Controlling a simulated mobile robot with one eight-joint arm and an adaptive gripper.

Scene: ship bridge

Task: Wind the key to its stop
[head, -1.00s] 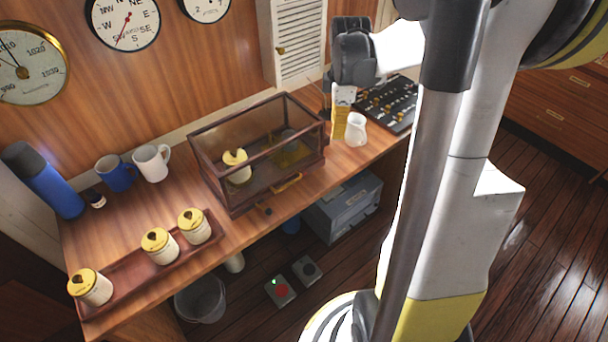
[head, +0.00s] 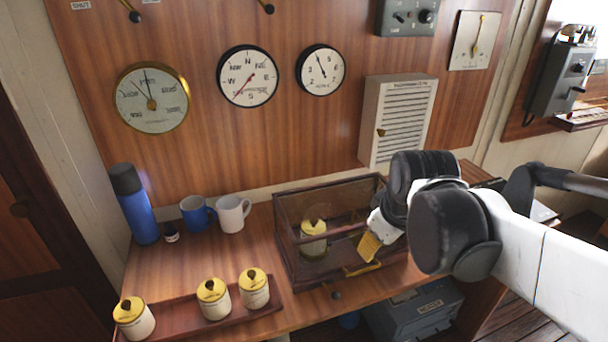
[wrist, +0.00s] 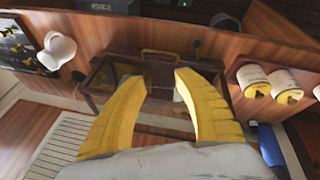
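Yellow-lidded white canisters (head: 254,289) carry dark key-like pieces on their lids. Several stand in the wooden tray at front left. Another canister (head: 313,243) stands inside the wood-framed glass case (head: 292,272), at its left; what is on its lid is not clear. My gripper (head: 369,247) is at the right part of the case, near its brass handle (head: 362,270). In the wrist view my gripper (wrist: 161,78) has its yellow fingers wide apart, with nothing held between them. The case and its handle (wrist: 160,53) show beyond the fingertips.
A white mug (head: 233,213), a blue mug (head: 195,213) and a blue flask (head: 136,212) stand at the back left. A louvred white box (head: 398,120) hangs on the wall behind the case.

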